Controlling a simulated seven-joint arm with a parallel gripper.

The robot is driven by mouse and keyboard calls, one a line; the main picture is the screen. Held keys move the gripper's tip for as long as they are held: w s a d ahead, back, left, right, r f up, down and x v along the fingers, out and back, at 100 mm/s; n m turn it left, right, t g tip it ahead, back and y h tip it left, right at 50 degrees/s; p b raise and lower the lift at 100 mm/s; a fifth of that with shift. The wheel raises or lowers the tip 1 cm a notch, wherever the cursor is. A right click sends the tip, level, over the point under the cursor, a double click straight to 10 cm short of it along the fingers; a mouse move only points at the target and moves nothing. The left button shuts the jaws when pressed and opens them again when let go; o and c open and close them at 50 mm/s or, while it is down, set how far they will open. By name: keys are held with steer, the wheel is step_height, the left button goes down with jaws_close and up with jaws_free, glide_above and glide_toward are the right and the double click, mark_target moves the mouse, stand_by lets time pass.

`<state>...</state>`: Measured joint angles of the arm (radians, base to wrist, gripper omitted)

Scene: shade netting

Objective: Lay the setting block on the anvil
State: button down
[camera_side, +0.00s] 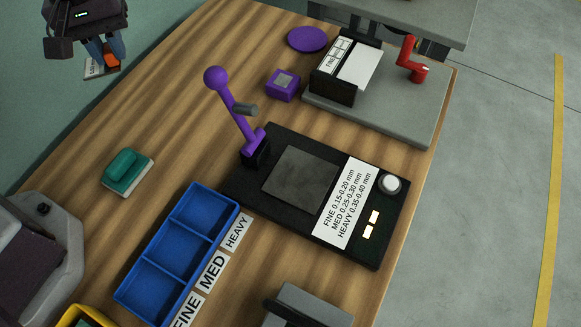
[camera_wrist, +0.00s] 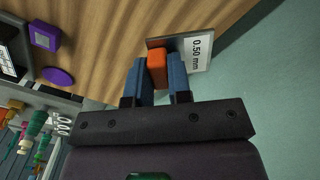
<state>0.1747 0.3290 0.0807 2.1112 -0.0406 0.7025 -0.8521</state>
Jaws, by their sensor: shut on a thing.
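My gripper (camera_side: 104,52) is at the upper left in the side view. Its blue fingers are shut on the orange grip (camera_wrist: 157,68) of a small block with a dark plate and a white label reading 0.50 mm (camera_wrist: 198,54). I take this to be the setting block (camera_side: 111,61); whether it touches the table is unclear. The likely anvil (camera_side: 298,180), a bare grey square plate, lies in a black base (camera_side: 272,140) near the table's middle, well to the right of and nearer than my gripper. A purple lever (camera_side: 233,110) stands upright-leaning at the base's left corner.
A blue three-bin tray (camera_side: 178,250) and a teal-handled block (camera_side: 126,170) lie left of the base. Behind it are a purple block (camera_side: 283,85), a purple disc (camera_side: 307,39) and a grey plate (camera_side: 400,115) with a red crank (camera_side: 411,60). The anvil top is clear.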

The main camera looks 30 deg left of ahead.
step_height(320, 180, up, 4)
steer(key=shift+f, duration=0.25)
steer(key=s+d+m, duration=0.4)
steer(key=d+m, duration=0.1)
steer(key=d, duration=0.7)
steer(key=s+d+m, duration=0.3)
steer(key=d+m, duration=0.1)
steer(key=d, duration=0.8)
glide_above(312, 183)
steer(key=f, duration=1.4)
steer(key=shift+s+a+f, duration=0.1)
steer(key=shift+a+f, duration=0.1)
steer(key=shift+f, duration=0.2)
steer(key=shift+d+f, duration=0.15)
steer(key=shift+f, duration=1.7)
steer(key=shift+f, duration=0.1)
